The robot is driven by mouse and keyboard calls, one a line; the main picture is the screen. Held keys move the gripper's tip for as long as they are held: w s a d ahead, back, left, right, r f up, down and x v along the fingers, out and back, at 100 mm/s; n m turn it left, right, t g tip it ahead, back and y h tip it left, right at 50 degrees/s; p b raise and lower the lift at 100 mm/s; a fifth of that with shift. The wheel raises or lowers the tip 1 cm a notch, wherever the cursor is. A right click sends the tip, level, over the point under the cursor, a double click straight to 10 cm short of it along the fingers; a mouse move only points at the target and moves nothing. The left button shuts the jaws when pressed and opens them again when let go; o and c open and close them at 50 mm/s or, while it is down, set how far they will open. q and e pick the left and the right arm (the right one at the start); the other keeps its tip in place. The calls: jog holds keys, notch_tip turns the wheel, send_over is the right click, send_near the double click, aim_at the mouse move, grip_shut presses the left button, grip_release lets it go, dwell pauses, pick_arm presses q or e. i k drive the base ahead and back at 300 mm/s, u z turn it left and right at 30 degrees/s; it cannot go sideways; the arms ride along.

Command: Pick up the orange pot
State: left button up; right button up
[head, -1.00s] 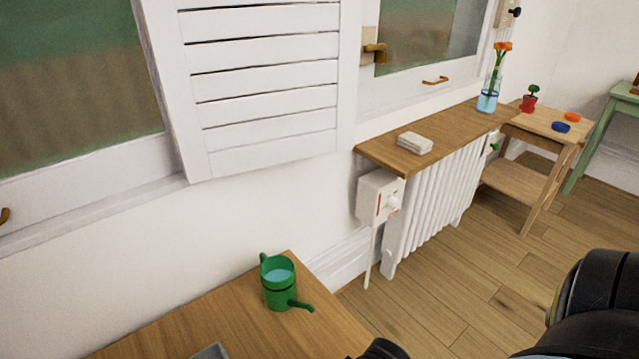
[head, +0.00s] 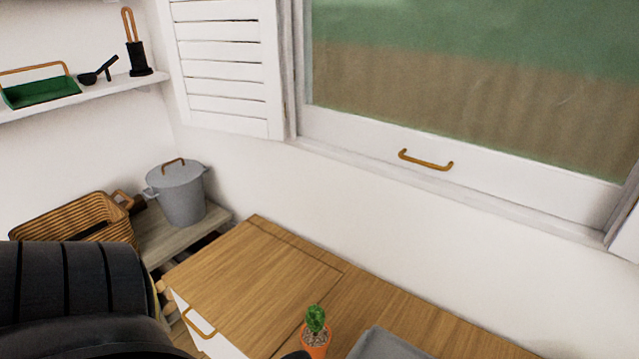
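The orange pot (head: 315,342) stands upright on the wooden cabinet top at the bottom of the head view. It holds a small green plant (head: 315,318) in pale gravel. Its lower edge is partly hidden by a small dark shape at the bottom edge, which I cannot make out. A dark arm link of mine fills the lower left. Neither of my grippers can be made out in this view.
A grey tray-like object (head: 388,345) lies right of the pot. The wooden top (head: 255,280) left of it is clear. A grey lidded pot (head: 181,195) and a wicker basket (head: 75,218) stand at the left. A window with a handle (head: 425,160) is behind.

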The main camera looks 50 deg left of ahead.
aim_at(314, 337)
jog(key=k, duration=1.25)
jog(key=u, duration=0.9)
jog(key=i, duration=1)
jog(key=u, duration=0.05)
jog(key=k, duration=1.2)
jog(key=u, duration=0.6)
jog(key=i, duration=1.45)
jog(key=z, duration=0.6)
